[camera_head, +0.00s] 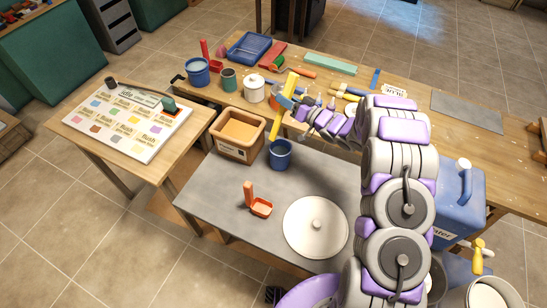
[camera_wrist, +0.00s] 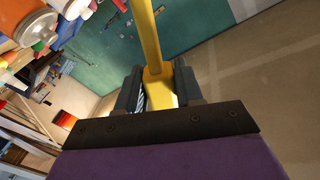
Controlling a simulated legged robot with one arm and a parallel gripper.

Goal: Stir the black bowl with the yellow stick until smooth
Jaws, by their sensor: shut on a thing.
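The yellow stick (camera_head: 291,84) is held in my gripper (camera_head: 287,102) above the workbenches, tilted. Its lower end comes down close to the rim of a blue bucket (camera_head: 280,156); I cannot tell whether it is inside it. In the wrist view, the yellow stick (camera_wrist: 147,40) runs up between the two dark fingers of my gripper (camera_wrist: 158,90), which are shut on it. I cannot make out a clearly black bowl in either view.
A tan bin (camera_head: 237,150) stands left of the blue bucket. A white round disc (camera_head: 316,227) and an orange scoop (camera_head: 261,207) lie on the grey table (camera_head: 222,190). A purple tub (camera_head: 314,291) is at the bottom. The grey table's left part is clear.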

